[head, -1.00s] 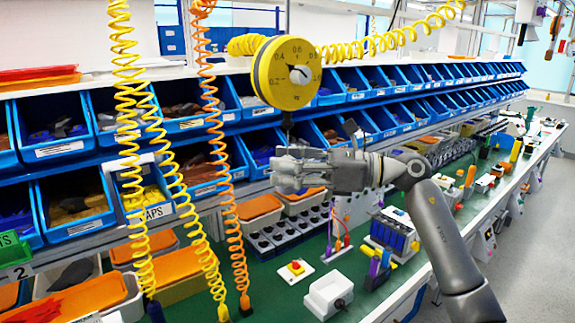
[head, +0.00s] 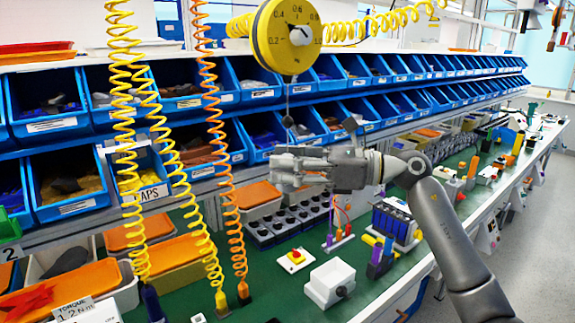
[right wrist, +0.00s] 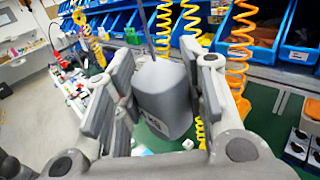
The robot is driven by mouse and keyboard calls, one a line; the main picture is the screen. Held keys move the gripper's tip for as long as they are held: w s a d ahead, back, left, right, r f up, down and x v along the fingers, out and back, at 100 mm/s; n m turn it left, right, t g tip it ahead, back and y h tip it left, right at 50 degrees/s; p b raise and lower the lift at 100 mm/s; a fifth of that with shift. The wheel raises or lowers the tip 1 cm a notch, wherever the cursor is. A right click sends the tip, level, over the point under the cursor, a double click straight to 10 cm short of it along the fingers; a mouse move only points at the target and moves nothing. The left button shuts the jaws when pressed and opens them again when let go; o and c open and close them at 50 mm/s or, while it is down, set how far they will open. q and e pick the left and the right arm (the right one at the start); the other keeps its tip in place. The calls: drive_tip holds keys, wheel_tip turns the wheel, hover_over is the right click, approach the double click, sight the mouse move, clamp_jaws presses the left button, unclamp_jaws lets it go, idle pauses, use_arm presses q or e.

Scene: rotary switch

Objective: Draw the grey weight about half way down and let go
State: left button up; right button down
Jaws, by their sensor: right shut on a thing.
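A yellow round dial (head: 287,36) with a white centre hangs at the top middle of the head view. In the head view the fingers largely hide the weight. My left gripper is not in view.
Yellow coiled hoses (head: 125,130) and an orange one (head: 212,130) hang left of the gripper. Blue bins (head: 62,207) line the shelves behind. Below, the green bench holds a red-button box (head: 294,260) and a white box (head: 330,283).

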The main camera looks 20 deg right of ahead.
drive_tip(key=shift+f, duration=0.25)
drive_tip(key=c, duration=0.9)
unclamp_jaws()
drive_tip(key=v, duration=1.2)
drive_tip(key=shift+a, duration=0.1)
